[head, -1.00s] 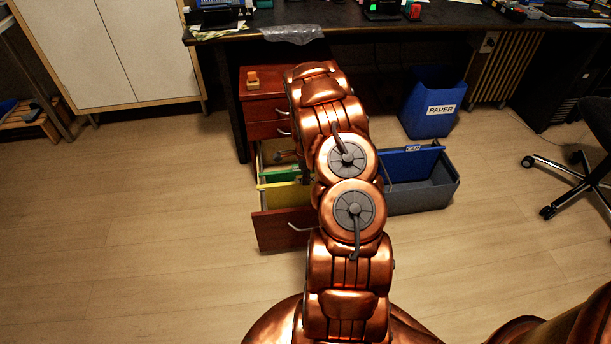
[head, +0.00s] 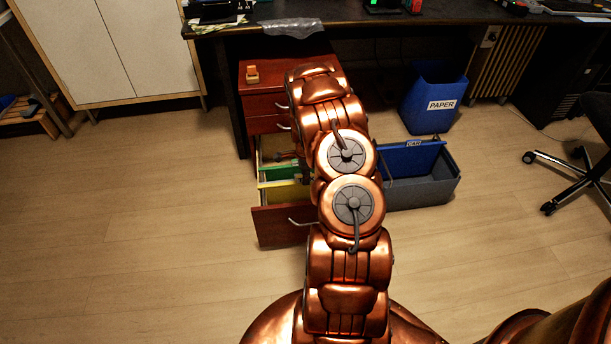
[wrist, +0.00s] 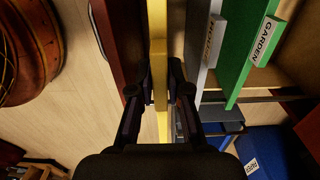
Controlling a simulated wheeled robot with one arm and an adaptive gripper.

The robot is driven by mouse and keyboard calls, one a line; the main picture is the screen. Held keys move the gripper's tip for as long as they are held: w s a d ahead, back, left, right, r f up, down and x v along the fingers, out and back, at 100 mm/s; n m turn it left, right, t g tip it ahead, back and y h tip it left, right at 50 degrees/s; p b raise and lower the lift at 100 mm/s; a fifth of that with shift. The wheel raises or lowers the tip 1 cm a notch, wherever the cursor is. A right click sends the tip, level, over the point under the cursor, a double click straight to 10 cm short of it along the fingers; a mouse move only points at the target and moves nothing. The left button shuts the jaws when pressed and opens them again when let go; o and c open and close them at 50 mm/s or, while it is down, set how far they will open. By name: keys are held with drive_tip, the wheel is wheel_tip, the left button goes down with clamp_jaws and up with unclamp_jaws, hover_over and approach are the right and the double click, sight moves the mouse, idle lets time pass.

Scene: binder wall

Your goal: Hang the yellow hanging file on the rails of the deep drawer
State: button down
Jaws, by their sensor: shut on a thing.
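The yellow hanging file (head: 285,193) is in the front part of the open deep drawer (head: 283,229), just behind the drawer front. In the wrist view the yellow file (wrist: 158,45) runs as a thin upright strip between the fingers of my gripper (wrist: 160,92), which is shut on it. The red-brown drawer front (wrist: 120,40) lies to its left, with a narrow gap. I cannot tell whether its hooks rest on the rails. In the head view my arm hides the gripper and the file's right end.
Behind the yellow file hang a grey file (wrist: 203,35) and a green file (wrist: 248,45) labelled GARDEN. A grey and blue bin (head: 420,180) stands close right of the drawer. A blue paper bin (head: 433,100) is farther back. The floor in front is clear.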

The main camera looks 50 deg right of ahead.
sight(306, 190)
drive_tip(key=shift+f+b, duration=0.75)
drive_tip(key=shift+f, duration=1.1)
drive_tip(key=shift+f+b, duration=1)
drive_tip(key=shift+f, duration=0.5)
drive_tip(key=shift+f+b, duration=0.4)
drive_tip(key=c, duration=1)
unclamp_jaws()
drive_tip(key=shift+c, duration=0.2)
